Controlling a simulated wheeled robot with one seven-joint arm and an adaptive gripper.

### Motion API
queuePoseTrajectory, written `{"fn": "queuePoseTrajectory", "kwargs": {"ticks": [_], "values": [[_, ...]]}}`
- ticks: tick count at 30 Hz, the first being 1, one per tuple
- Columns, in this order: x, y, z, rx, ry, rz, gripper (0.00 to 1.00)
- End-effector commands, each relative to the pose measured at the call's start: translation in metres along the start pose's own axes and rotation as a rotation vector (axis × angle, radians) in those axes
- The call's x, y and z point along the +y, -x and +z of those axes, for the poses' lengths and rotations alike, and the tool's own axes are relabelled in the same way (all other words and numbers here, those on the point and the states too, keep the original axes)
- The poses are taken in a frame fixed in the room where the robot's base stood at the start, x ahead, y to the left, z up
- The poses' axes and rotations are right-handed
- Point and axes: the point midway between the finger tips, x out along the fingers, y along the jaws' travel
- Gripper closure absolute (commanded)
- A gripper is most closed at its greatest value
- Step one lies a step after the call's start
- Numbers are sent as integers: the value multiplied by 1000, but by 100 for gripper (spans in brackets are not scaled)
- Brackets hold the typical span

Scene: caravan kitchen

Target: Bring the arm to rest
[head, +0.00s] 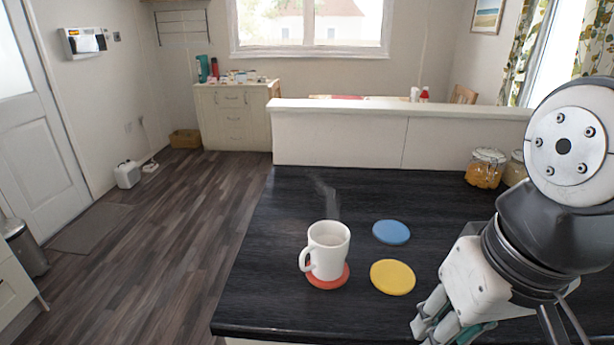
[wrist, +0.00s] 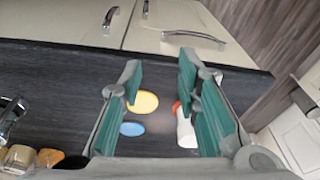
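My gripper (head: 455,328) is at the lower right of the head view, at the right part of the dark counter. In the wrist view my gripper (wrist: 157,85) shows its two green-padded fingers spread apart with nothing between them that it grips. A white mug (head: 329,249) stands upright on a red coaster (head: 328,281), left of my gripper and apart from it. The mug also shows in the wrist view (wrist: 186,130), partly behind a finger. Thin steam seems to rise by it.
A yellow coaster (head: 392,277) and a blue coaster (head: 391,232) lie flat on the dark counter (head: 265,265). Glass jars (head: 485,168) stand at the back right near my arm. A low white partition (head: 340,138) bounds the counter's far side. The wooden floor (head: 175,240) at left is open.

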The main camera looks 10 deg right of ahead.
Motion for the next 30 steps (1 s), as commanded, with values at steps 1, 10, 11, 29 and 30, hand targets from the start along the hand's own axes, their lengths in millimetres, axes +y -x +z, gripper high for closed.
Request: {"fn": "queuePoseTrajectory", "kwargs": {"ticks": [1, 10, 11, 29, 30], "values": [[-1, 1, 1, 21, 34, 7, 70], [0, 1, 2, 39, 65, 19, 70], [0, 1, 2, 39, 65, 18, 70], [-2, 72, -12, 163, 71, 26, 70], [-2, 72, -12, 163, 71, 26, 70]]}}
